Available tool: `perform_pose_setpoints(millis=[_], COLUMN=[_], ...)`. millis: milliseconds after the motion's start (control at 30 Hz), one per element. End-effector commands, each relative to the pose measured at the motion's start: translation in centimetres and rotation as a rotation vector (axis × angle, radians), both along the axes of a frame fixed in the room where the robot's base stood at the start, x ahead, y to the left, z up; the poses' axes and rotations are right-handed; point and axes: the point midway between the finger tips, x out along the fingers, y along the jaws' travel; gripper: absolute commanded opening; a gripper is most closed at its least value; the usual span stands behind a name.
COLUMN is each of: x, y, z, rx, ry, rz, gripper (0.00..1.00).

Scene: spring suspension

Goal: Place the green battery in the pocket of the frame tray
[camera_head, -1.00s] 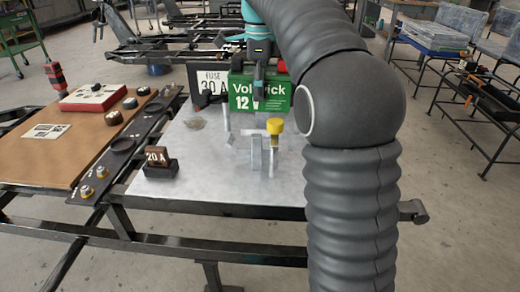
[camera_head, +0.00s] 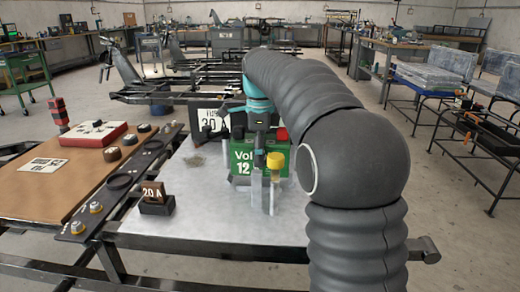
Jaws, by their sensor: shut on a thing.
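The green battery (camera_head: 245,158), with white lettering and a "12" on its front, is upright in the middle of the frame tray's far part. My gripper (camera_head: 259,150) reaches down from above and is shut on the battery; its fingers cover part of the front. The frame tray (camera_head: 215,218) is a light grey metal plate on a dark frame. Grey upright pieces (camera_head: 256,196) stand on it just in front of the battery and hide its lower right. I cannot tell whether the battery's underside touches the tray. The pocket's outline is not clear.
A yellow-capped post (camera_head: 275,161) stands close in front of the battery. A brown "20 A" fuse (camera_head: 153,192) sits in a black holder at the near left. The tray's front is clear. A brown bench (camera_head: 60,185) adjoins left.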

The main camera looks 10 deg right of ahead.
Motion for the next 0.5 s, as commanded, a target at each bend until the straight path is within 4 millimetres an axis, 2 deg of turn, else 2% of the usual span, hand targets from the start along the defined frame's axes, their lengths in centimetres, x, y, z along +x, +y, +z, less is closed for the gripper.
perform_pose_setpoints(millis=[300,500], x=[0.0,0.0], y=[0.0,0.0], z=[-2.7,-3.0], rx=[0.000,-0.001], ry=[-0.005,-0.008], rz=[0.000,0.000], gripper=[0.00,0.00])
